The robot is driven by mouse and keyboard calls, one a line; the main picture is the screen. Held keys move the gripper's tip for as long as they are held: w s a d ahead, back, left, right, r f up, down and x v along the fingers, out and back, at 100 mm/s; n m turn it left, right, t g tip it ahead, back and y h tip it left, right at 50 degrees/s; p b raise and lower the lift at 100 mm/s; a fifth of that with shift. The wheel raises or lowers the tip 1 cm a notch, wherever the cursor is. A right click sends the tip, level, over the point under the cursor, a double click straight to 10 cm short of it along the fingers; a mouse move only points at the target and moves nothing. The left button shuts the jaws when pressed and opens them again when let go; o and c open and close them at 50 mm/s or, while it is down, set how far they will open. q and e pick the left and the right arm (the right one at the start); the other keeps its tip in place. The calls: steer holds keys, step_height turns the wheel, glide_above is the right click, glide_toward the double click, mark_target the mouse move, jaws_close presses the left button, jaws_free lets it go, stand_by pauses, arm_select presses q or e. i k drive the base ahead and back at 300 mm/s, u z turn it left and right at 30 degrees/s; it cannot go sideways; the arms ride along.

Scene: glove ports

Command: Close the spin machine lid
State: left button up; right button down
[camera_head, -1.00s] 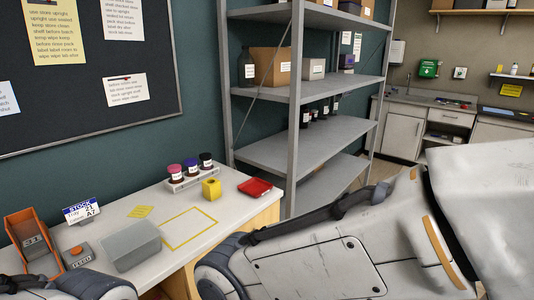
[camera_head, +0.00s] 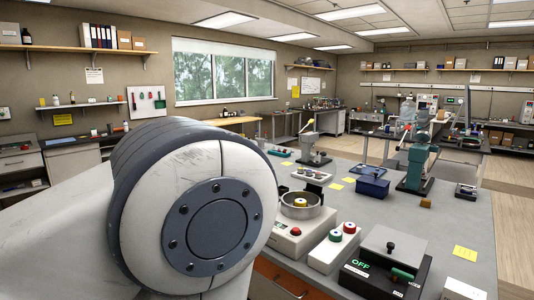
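A pale box-shaped machine (camera_head: 283,240) with a red button stands on the grey bench, left of its middle. On top is a round metal bowl (camera_head: 317,213) with a brass-coloured piece inside; the bowl looks uncovered. This looks like the spin machine. A dark upright piece stands behind the bowl, and I cannot tell if it is the lid. My large white and grey arm joint fills the left foreground and hides part of the machine's left side. Neither gripper is in view.
Right of the machine are a white two-button box (camera_head: 335,248) and a black unit (camera_head: 384,268) with a grey top, green handle and "OFF" display. A blue box (camera_head: 372,187) and green press (camera_head: 417,165) stand farther back.

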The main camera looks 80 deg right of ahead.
mark_target(309, 187)
steer(key=z, duration=2.1)
